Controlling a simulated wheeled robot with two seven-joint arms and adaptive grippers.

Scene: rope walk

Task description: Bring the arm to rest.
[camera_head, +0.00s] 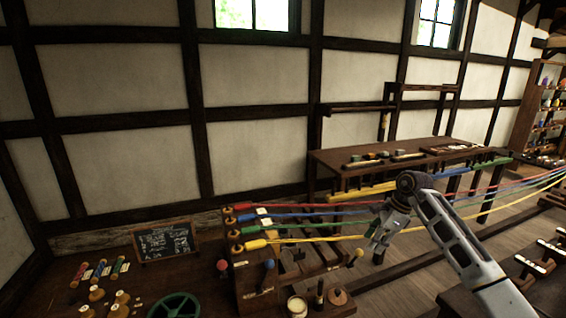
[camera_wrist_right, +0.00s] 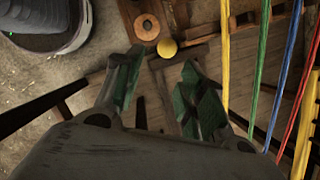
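My right gripper (camera_head: 378,238) hangs at the end of my right arm, which comes in from the lower right in the head view. In the right wrist view its two green-padded fingers (camera_wrist_right: 160,75) stand apart with nothing held between them. The stretched yellow rope (camera_wrist_right: 226,60), green rope (camera_wrist_right: 262,60), blue rope (camera_wrist_right: 286,75) and red rope (camera_wrist_right: 303,95) pass to the right of the fingers there. In the head view the gripper overlaps the ropes; I cannot tell whether it touches them. My left gripper is not in view.
A workbench with tools (camera_head: 425,148) stands behind. A chalkboard (camera_head: 164,241), small spools and a green wheel (camera_head: 175,308) are at lower left.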

